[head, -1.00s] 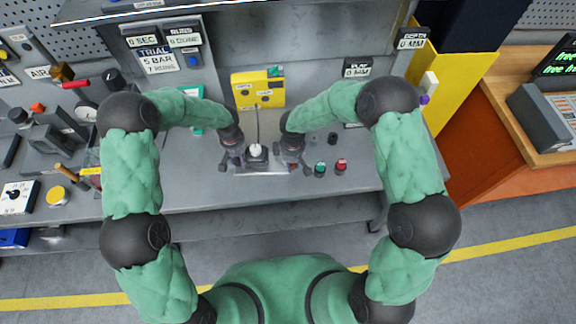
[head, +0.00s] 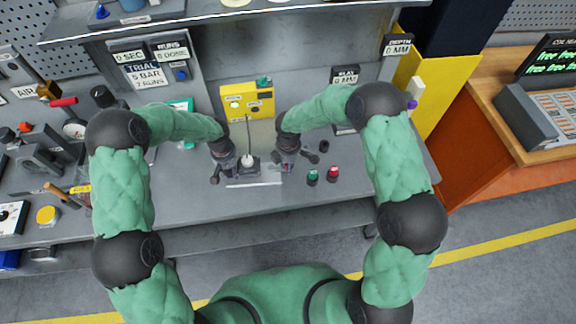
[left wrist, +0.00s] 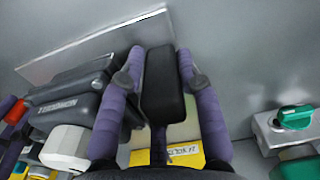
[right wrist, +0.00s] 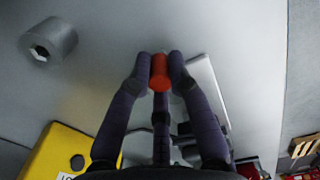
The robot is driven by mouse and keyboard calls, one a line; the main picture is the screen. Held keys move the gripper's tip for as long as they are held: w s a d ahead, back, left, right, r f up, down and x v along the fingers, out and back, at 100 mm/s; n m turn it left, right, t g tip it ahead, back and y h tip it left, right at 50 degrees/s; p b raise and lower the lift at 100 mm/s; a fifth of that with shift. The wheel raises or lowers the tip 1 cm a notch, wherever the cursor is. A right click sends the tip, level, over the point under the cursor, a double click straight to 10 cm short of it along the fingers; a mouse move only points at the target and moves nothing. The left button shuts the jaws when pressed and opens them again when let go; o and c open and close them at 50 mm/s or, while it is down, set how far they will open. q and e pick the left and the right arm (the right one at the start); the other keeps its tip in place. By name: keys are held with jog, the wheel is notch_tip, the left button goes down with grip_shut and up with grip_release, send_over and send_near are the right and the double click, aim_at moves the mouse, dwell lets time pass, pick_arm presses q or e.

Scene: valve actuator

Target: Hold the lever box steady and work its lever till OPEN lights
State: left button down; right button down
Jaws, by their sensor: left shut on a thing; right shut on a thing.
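The lever box (head: 248,168) is a small dark box with a white part on top. It sits on the bench between my grippers, and its dark body (left wrist: 78,98) also shows in the left wrist view. My left gripper (head: 218,172) is at its left side; in the left wrist view its purple fingers are shut on a black block-shaped grip (left wrist: 162,88). My right gripper (head: 290,163) is at its right side; in the right wrist view its fingers are shut on a red cylindrical knob (right wrist: 160,72). The lever's shaft is mostly hidden.
A yellow box (head: 262,106) stands behind, with a thin rod or cable before it. I cannot read its lamps. The front bench strip is clear.

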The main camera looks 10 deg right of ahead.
jog(key=shift+d, duration=0.15)
jog(key=c, duration=1.1)
grip_release()
jog(key=shift+c, duration=0.2)
jog(key=shift+r, duration=0.1)
notch_tip(320, 180, up, 12)
